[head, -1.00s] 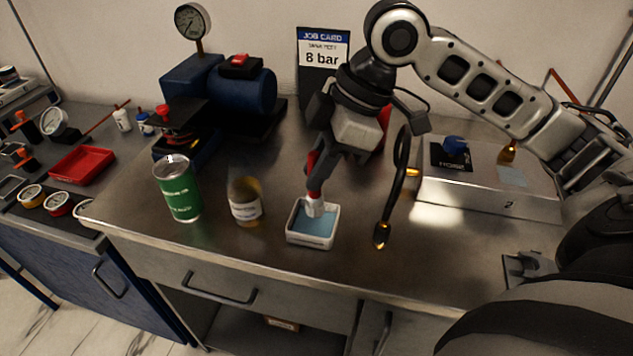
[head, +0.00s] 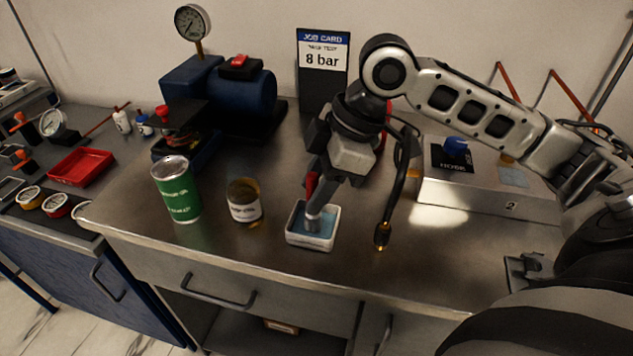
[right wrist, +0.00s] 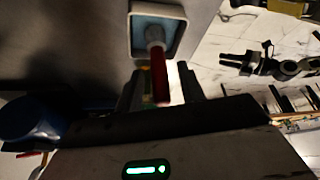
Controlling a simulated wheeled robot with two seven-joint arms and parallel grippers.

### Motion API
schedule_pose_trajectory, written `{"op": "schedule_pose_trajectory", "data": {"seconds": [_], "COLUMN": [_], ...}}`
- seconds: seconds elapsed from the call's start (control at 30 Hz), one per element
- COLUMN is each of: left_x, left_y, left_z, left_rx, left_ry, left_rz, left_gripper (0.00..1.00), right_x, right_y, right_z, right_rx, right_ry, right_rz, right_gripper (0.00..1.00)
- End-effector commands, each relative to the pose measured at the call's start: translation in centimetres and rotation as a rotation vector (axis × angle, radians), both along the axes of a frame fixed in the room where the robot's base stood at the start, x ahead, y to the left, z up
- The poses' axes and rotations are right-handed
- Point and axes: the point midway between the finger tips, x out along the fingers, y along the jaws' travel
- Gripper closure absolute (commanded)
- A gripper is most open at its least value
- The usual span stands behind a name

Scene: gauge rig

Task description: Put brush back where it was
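The brush has a red handle (head: 311,184) and a pale grey ferrule; it also shows in the right wrist view (right wrist: 158,80). It stands nearly upright with its lower end inside a small white tray with a blue inside (head: 291,237), also seen in the right wrist view (right wrist: 134,40). The bristles are hidden. My right gripper (head: 318,200) is above the tray with its fingers on either side of the handle, seemingly shut on it; in the right wrist view the handle lies between the fingertips (right wrist: 162,68). My left gripper is not in view.
A jar with amber contents (head: 244,203) and a green can (head: 177,190) stand left of the tray. A black hose with a brass end (head: 385,215) hangs close to its right. A blue pump (head: 245,92) and the job card (head: 323,52) are behind. The front strip of bench is clear.

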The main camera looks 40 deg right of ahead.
Motion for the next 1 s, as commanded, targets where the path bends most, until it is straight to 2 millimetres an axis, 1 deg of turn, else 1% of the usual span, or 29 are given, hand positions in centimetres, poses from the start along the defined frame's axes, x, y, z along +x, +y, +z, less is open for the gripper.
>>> {"op": "schedule_pose_trajectory", "data": {"seconds": [0.07, 0.17, 0.27, 0.5, 0.6, 0.7, 0.8, 1.0], "left_x": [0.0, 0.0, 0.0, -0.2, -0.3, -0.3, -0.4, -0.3], "left_y": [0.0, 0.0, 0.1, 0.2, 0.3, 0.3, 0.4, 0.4], "left_z": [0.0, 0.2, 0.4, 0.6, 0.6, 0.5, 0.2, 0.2], "left_rx": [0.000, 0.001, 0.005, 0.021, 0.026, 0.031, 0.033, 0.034], "left_ry": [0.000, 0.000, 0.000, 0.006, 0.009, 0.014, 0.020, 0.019], "left_rz": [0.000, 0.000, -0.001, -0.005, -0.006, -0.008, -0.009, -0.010], "left_gripper": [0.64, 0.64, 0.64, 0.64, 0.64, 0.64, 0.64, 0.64], "right_x": [0.0, -0.1, -0.4, -1.4, -1.7, -2.0, -2.2, -2.2], "right_y": [0.0, -0.4, -1.1, -3.0, -3.6, -4.1, -4.4, -4.4], "right_z": [0.2, 1.2, 2.8, 7.7, 9.3, 10.3, 11.0, 11.2], "right_rx": [0.000, -0.002, -0.003, -0.002, -0.002, -0.001, -0.001, 0.000], "right_ry": [-0.002, -0.002, -0.004, -0.004, -0.004, -0.002, -0.002, 0.000], "right_rz": [0.000, -0.002, -0.002, -0.003, -0.002, -0.001, -0.001, 0.000], "right_gripper": [0.61, 0.61, 0.61, 0.61, 0.61, 0.61, 0.61, 0.61]}}
